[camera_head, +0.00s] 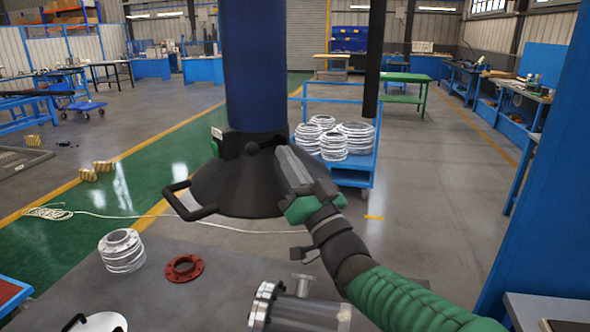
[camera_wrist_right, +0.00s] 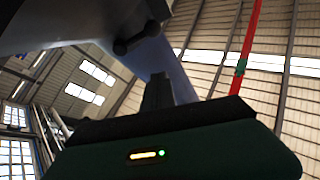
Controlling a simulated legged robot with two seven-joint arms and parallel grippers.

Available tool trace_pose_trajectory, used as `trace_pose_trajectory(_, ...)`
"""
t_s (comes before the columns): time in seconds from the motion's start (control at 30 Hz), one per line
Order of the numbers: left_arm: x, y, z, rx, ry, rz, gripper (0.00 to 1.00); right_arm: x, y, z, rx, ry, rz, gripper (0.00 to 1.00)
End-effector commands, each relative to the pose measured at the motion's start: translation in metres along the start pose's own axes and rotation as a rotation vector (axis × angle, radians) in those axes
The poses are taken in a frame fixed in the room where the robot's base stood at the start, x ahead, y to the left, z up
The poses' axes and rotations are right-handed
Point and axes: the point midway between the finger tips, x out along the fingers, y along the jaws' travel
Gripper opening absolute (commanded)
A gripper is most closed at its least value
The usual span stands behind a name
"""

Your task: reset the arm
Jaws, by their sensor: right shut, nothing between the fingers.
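My right arm comes in from the lower right in the head view. Its gripper (camera_head: 287,160) points up and is shut and empty, in front of the black cone-shaped hood (camera_head: 232,182) under a thick blue column (camera_head: 253,70). I cannot tell whether its fingers touch the hood. In the right wrist view the closed fingers (camera_wrist_right: 158,92) stand up before the blue column (camera_wrist_right: 172,68), and the hood's dark knobs (camera_wrist_right: 122,46) show above them. My left gripper is not in view.
On the grey table below are a stack of metal flanges (camera_head: 122,252), a red flange ring (camera_head: 184,268) and a flanged metal shell (camera_head: 300,308). A black handle (camera_head: 186,206) juts from the hood's left. A blue cart (camera_head: 350,178) with ring stacks stands behind. A blue post (camera_head: 545,200) rises at right.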

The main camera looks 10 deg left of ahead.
Motion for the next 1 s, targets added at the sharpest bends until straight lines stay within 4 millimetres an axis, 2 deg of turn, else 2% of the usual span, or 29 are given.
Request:
trace_pose_trajectory(0.17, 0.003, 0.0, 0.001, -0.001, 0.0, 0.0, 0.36, -0.016, 0.003, -0.001, 0.001, 0.001, 0.001, 0.0)
trace_pose_trajectory(0.47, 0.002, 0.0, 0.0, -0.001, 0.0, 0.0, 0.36, -0.018, 0.004, -0.003, 0.001, 0.002, 0.002, 0.0)
trace_pose_trajectory(0.57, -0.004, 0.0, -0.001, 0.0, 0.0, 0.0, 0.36, -0.023, 0.017, 0.002, -0.019, -0.044, 0.052, 0.0)
trace_pose_trajectory(0.63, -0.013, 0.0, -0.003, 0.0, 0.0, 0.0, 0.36, -0.037, 0.044, 0.014, -0.053, -0.136, 0.148, 0.0)
trace_pose_trajectory(0.67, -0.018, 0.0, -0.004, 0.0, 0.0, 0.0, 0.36, -0.048, 0.059, 0.02, -0.072, -0.189, 0.201, 0.0)
trace_pose_trajectory(0.7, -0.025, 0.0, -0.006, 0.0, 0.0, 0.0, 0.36, -0.068, 0.083, 0.03, -0.098, -0.273, 0.285, 0.0)
trace_pose_trajectory(0.77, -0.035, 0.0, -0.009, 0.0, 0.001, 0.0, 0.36, -0.108, 0.116, 0.044, -0.13, -0.412, 0.413, 0.0)
trace_pose_trajectory(0.8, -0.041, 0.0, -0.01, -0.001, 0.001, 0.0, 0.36, -0.139, 0.135, 0.053, -0.147, -0.506, 0.494, 0.0)
trace_pose_trajectory(0.87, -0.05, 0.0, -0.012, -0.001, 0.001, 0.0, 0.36, -0.189, 0.158, 0.064, -0.158, -0.647, 0.608, 0.0)
trace_pose_trajectory(0.9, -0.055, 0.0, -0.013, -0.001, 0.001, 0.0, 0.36, -0.224, 0.169, 0.069, -0.159, -0.74, 0.677, 0.0)
trace_pose_trajectory(0.97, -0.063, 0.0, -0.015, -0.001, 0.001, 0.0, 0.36, -0.278, 0.178, 0.076, -0.148, -0.88, 0.772, 0.0)
trace_pose_trajectory(1.0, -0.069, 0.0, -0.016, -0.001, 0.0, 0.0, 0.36, -0.316, 0.18, 0.079, -0.132, -0.972, 0.832, 0.0)
